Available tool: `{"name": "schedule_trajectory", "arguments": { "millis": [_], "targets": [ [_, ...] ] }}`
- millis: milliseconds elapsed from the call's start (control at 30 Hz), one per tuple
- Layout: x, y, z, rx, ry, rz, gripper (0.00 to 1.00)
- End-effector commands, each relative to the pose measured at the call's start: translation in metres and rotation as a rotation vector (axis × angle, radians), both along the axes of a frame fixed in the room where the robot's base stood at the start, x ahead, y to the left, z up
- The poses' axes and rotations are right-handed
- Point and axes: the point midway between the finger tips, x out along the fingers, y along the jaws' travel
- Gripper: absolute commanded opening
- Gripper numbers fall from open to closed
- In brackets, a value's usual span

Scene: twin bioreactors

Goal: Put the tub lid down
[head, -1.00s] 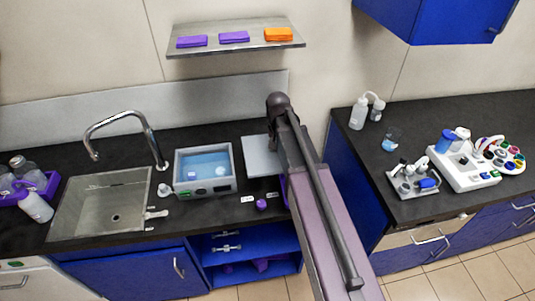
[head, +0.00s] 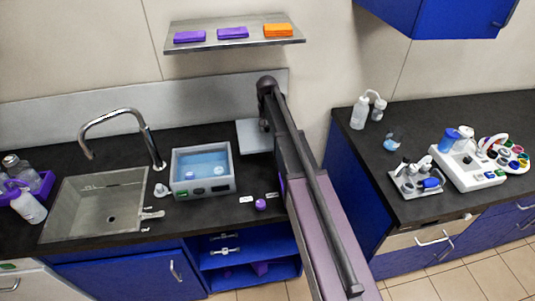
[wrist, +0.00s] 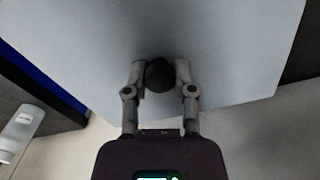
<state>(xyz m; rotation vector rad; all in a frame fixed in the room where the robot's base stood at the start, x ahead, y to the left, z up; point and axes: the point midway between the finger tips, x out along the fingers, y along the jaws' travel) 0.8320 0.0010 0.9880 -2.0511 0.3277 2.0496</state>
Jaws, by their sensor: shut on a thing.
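The tub lid (wrist: 230,60) is a flat light grey plate with a round black knob (wrist: 160,76) on it. My gripper (wrist: 160,72) is shut on the knob, one finger on each side. In the head view the lid (head: 253,137) shows to the right of the tub, by the back of the counter. My arm covers its right part and hides my gripper there. The tub (head: 230,184) is a grey box, open on top, with blue water and small white items in it. I cannot tell whether the lid touches the counter.
The sink (head: 75,226) and tap (head: 150,145) are left of the tub. A purple knob-like item (head: 261,204) and small white labels lie near the counter's front edge. A shelf (head: 235,35) hangs above. Bottles and devices stand on the right counter (head: 475,115).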

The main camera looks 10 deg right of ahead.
Motion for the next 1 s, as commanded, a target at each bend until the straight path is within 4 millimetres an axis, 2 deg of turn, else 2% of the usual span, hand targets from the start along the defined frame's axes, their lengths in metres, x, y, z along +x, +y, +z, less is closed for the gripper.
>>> {"name": "schedule_trajectory", "arguments": {
  "millis": [433,1000],
  "targets": [
    [0.000,0.001,-0.007,0.000,0.000,0.001,0.00],
    [0.000,0.002,-0.058,0.000,0.000,0.002,0.00]
  ]
}}
